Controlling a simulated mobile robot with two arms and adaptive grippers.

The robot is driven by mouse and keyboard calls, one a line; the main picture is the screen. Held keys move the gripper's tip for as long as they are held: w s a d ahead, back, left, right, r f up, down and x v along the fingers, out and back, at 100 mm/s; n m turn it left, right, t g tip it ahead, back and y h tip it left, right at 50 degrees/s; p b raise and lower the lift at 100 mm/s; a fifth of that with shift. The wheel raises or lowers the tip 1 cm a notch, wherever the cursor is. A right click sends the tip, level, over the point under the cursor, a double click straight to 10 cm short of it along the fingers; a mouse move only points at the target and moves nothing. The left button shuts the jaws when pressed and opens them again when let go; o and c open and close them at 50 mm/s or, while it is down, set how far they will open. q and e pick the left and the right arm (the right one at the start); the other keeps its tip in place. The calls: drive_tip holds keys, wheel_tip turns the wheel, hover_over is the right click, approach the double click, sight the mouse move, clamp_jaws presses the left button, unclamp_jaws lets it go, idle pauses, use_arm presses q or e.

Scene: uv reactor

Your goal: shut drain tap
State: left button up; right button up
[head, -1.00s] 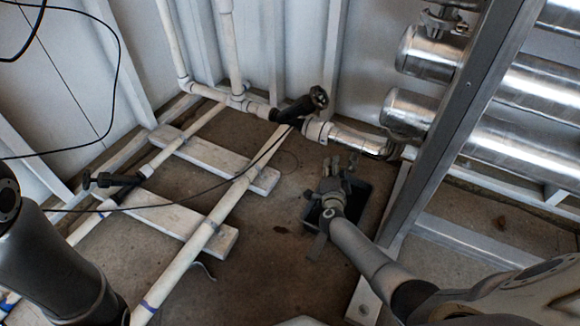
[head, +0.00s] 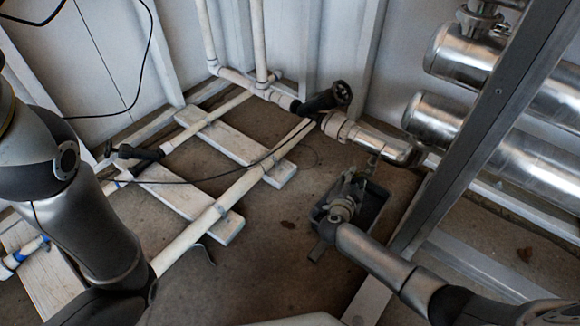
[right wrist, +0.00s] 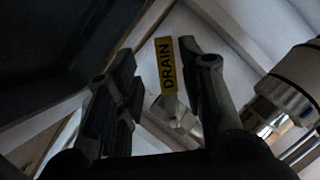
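The drain tap shows in the right wrist view as a yellow handle (right wrist: 167,65) lettered DRAIN, with a pale metal stem below it. My right gripper (right wrist: 158,58) is open, one dark finger on each side of the handle. The right finger looks close to it; I cannot tell whether it touches. In the head view my right gripper (head: 350,186) is low over a dark tray, below the end of the metal pipe (head: 393,150). The tap is too small there to make out clearly. My left arm is at the left; its gripper is out of view.
The dark tray (head: 374,210) lies on the floor under the right gripper. A black valve (head: 325,100) sits on the white pipe above, and another (head: 135,153) is at left. A grey metal post (head: 478,120) and steel cylinders (head: 495,150) stand to the right.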

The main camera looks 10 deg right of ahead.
drive_tip(key=r+p+v, duration=0.1)
drive_tip(key=p+v, duration=0.4)
drive_tip(key=v, duration=0.4)
drive_tip(key=s+a+r+n+t+y+p, duration=0.2)
drive_tip(key=s+a+r+n+y+p, duration=0.1)
drive_tip(key=a+r+n+y+p, duration=0.9)
drive_tip(key=a+r+y+p, duration=0.1)
drive_tip(key=a+r+p, duration=0.1)
drive_tip(key=a+r, duration=0.3)
drive_tip(key=shift+a+r+y+p, duration=0.3)
drive_tip(key=shift+r+y, duration=0.1)
drive_tip(key=shift+r, duration=0.25)
